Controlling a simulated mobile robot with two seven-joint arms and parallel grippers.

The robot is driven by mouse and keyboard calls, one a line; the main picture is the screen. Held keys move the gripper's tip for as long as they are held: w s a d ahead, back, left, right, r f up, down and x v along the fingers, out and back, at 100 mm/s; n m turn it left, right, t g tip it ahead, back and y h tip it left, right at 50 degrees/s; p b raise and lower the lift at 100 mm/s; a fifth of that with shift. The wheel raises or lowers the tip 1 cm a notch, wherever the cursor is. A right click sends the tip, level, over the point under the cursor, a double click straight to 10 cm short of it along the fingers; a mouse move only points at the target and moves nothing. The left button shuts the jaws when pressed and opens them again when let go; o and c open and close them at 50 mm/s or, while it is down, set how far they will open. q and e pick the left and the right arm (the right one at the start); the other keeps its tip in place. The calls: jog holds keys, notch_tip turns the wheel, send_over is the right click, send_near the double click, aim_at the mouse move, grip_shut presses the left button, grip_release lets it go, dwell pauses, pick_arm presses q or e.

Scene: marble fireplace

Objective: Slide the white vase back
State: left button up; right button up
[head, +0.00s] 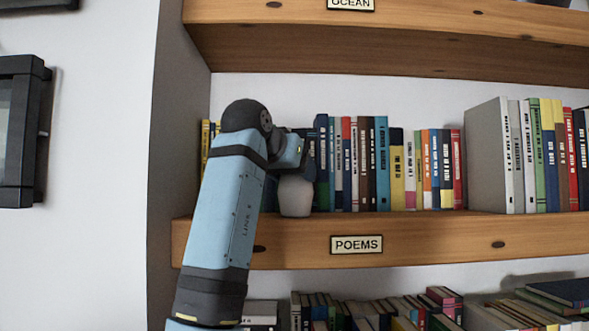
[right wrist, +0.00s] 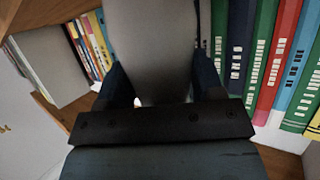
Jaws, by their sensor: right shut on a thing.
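The white vase (head: 295,197) stands on the shelf labelled POEMS, close to the shelf's front edge and in front of the row of books. Its lower body shows below my right gripper (head: 300,152); its upper part is hidden by the gripper in the head view. In the right wrist view the vase (right wrist: 157,40) is a pale grey shape between the two dark fingers of my right gripper (right wrist: 161,80), which is shut on it. My left gripper is not in view.
A row of upright books (head: 380,165) stands just right of the vase. A few books (head: 206,140) show left of my right arm. The POEMS shelf (head: 440,238) has a plank (head: 400,45) above it and more books (head: 370,312) below. A dark frame (head: 18,130) hangs at left.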

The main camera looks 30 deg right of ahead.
jog(key=shift+w+d+p, duration=0.15)
jog(key=shift+w+p, duration=0.45)
jog(key=shift+w, duration=0.3)
jog(key=shift+w+d+f+p, duration=0.1)
jog(key=shift+w+d+p, duration=0.05)
jog(key=shift+w+p, duration=0.7)
jog(key=shift+w+d+f+p, duration=0.1)
jog(key=shift+w+p, duration=0.45)
jog(key=shift+w, duration=0.6)
jog(key=o, duration=1.2)
jog(key=shift+w+f, duration=0.1)
jog(key=shift+w, duration=0.05)
jog(key=shift+r, duration=0.25)
jog(key=shift+s+a+r, duration=0.1)
jog(key=shift+s+a, duration=0.1)
jog(key=shift+f+b+v, duration=0.2)
jog(key=shift+b+v, duration=1.3)
jog(key=shift+v, duration=5.1)
